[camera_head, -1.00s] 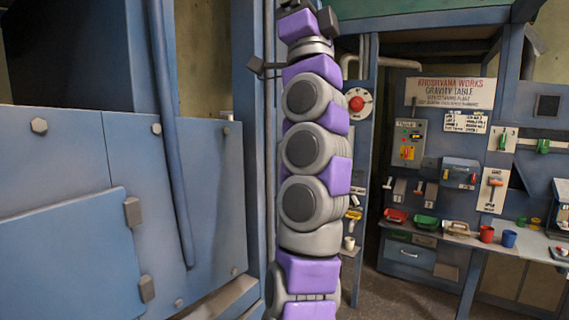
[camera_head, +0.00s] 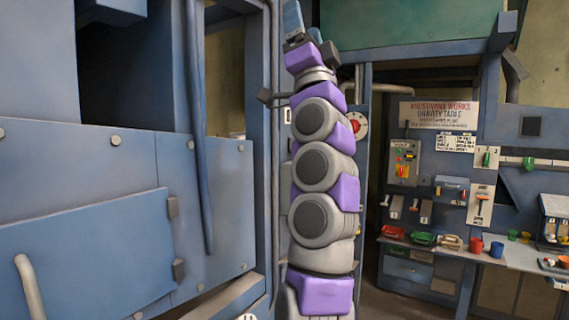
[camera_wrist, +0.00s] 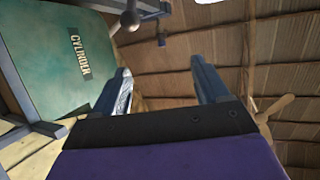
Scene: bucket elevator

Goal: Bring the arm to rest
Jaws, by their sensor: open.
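My purple and grey arm stands nearly upright in the middle of the head view. My gripper (camera_head: 294,20) is at the top of that view, where its fingertips are partly cut off. In the wrist view my gripper (camera_wrist: 163,86) points up toward the roof, with its two blue-grey fingers spread apart. Nothing shows between the fingers.
A blue steel cabinet (camera_head: 90,235) fills the left, close to my arm. A blue post (camera_head: 260,130) stands just left of the arm. A bench (camera_head: 525,257) with red and green trays is at right. A green panel marked CYLINDER (camera_wrist: 50,60) is beside the gripper.

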